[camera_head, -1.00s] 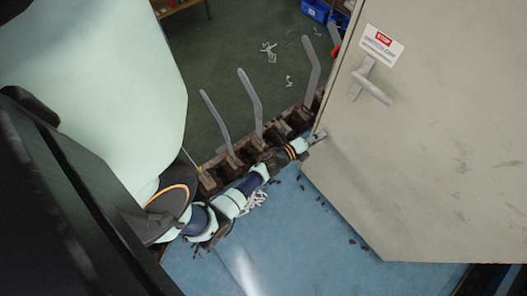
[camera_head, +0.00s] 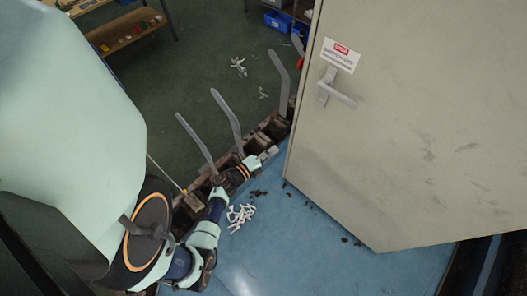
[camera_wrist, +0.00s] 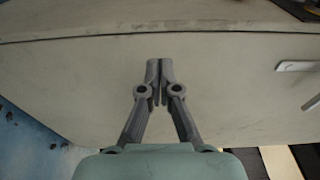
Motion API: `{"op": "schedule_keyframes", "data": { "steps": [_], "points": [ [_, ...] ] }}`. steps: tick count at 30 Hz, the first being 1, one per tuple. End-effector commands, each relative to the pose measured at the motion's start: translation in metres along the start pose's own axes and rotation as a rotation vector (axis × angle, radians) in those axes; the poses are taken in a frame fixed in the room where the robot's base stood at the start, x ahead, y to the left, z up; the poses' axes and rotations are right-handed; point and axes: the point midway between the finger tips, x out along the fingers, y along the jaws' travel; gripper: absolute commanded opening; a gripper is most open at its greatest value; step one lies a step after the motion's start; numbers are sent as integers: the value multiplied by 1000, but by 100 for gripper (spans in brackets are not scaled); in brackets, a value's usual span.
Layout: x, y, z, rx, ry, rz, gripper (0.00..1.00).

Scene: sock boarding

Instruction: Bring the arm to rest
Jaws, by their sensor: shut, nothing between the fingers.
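My gripper (camera_head: 268,153) is at the end of my arm, low in front of the row of machine forms and just left of the cabinet door's edge in the head view. In the wrist view its two dark fingers (camera_wrist: 160,70) are together at the tips, with nothing held. The pale grey cabinet door (camera_wrist: 70,70) fills most of the wrist view behind the fingers. I cannot tell the exact gap between fingertips and door.
Grey upright forms (camera_head: 228,112) stand in a row on a brown base beside my arm. White scraps (camera_head: 240,216) lie on the blue floor (camera_head: 310,250). The cabinet door (camera_head: 400,130) with a handle (camera_head: 335,90) stands at right. A shelf (camera_head: 125,35) is at upper left.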

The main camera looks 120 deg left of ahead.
Motion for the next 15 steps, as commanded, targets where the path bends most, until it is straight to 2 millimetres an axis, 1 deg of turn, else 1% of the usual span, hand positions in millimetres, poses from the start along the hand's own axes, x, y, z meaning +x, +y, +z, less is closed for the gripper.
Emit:
{"op": "schedule_keyframes", "data": {
  "steps": [1, 6, 15],
  "points": [
    [-7, 0, 7, 0, -6, 0, 0],
    [-20, 0, 15, 0, -1, 0, 0],
    [-21, 0, 15, -1, 2, 0, 0]
  ]
}}
